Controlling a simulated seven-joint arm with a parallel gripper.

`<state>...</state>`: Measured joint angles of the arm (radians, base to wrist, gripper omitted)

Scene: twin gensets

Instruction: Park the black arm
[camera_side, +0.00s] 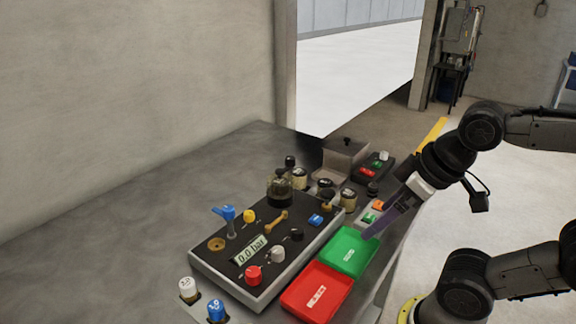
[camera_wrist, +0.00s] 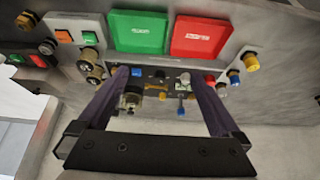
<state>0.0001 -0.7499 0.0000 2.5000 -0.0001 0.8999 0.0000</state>
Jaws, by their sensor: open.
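The black arm is mine; it reaches in from the right of the side view (camera_side: 482,125). My gripper (camera_side: 370,234) has long purple fingers that slant down to the left, over the right side of the bench near the green tray (camera_side: 347,251). In the wrist view my gripper (camera_wrist: 160,78) has its two fingers spread wide, with nothing held between them. The control panel (camera_wrist: 153,73) shows beyond and between the fingers. I cannot tell the exact height of the fingertips above the bench.
The control panel (camera_side: 217,262) carries a blue lever (camera_side: 226,214), knobs and a display reading 0.0 bar (camera_side: 251,250). A red tray (camera_side: 317,291) lies in front of the green one. Button boxes (camera_side: 373,167) stand behind. The bench's left side is bare.

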